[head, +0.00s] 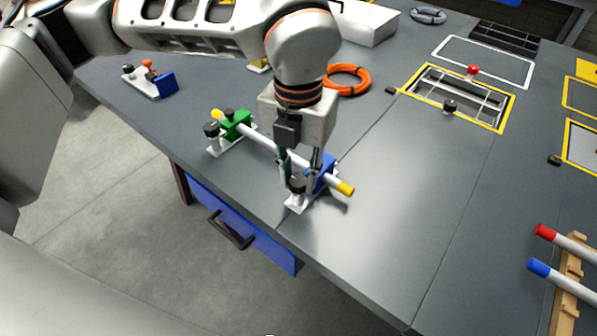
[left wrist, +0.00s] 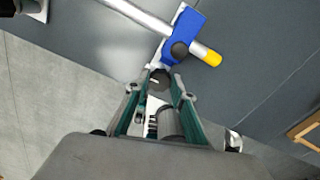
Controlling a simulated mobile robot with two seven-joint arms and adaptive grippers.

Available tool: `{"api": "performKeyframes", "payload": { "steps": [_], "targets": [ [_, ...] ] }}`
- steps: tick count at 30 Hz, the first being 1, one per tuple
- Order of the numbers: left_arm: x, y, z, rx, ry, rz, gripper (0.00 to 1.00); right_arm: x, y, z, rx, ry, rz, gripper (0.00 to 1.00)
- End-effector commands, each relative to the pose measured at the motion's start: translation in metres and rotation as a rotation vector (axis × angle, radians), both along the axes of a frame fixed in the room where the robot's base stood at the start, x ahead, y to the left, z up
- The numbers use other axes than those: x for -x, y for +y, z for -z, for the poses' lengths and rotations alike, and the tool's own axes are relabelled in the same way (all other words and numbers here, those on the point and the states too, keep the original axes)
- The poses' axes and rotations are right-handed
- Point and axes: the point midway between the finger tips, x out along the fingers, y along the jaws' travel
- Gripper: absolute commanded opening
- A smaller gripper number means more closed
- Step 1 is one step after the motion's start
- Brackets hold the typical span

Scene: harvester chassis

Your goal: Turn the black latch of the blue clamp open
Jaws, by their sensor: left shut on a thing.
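The blue clamp (head: 326,172) stands on a white base near the front edge of the grey table. It also shows in the left wrist view (left wrist: 190,26), with a white, yellow-tipped rod (head: 262,147) lying through it. The black latch (left wrist: 160,78) is a round knob on the near side of the clamp. My left gripper (head: 300,182) points down at the clamp, its fingers on either side of the latch and shut on it. The fingers partly hide the latch in the head view. My right gripper is not in view.
A green clamp (head: 236,124) holds the rod's other end. A third, small blue fixture (head: 162,84) stands at the far left. An orange cable coil (head: 348,80) lies behind my gripper. Rods on a wooden rack (head: 567,272) lie at the right. The table between is clear.

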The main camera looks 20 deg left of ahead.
Motion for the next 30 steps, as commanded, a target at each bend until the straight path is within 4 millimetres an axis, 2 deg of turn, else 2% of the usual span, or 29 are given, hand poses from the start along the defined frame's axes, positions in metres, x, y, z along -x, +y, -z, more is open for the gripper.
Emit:
{"api": "performKeyframes", "payload": {
  "steps": [9,10,19,23,26,30],
  "targets": [
    [0.0,0.0,0.0,0.0,0.001,-0.003,0.03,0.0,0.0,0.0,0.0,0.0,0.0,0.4],
    [0.0,0.0,0.0,0.0,0.001,-0.003,0.31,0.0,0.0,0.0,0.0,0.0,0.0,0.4],
    [0.0,0.0,0.0,0.0,0.001,-0.001,0.31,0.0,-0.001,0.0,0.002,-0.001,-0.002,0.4],
    [0.0,0.0,-0.006,0.0,-0.001,-0.001,0.31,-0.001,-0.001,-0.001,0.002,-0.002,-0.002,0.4],
    [-0.001,0.0,-0.019,0.001,-0.003,-0.001,0.31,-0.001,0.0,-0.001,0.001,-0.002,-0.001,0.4],
    [-0.002,0.0,-0.047,0.001,-0.005,-0.001,0.31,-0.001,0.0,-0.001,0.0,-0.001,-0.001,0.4]
  ]
}}
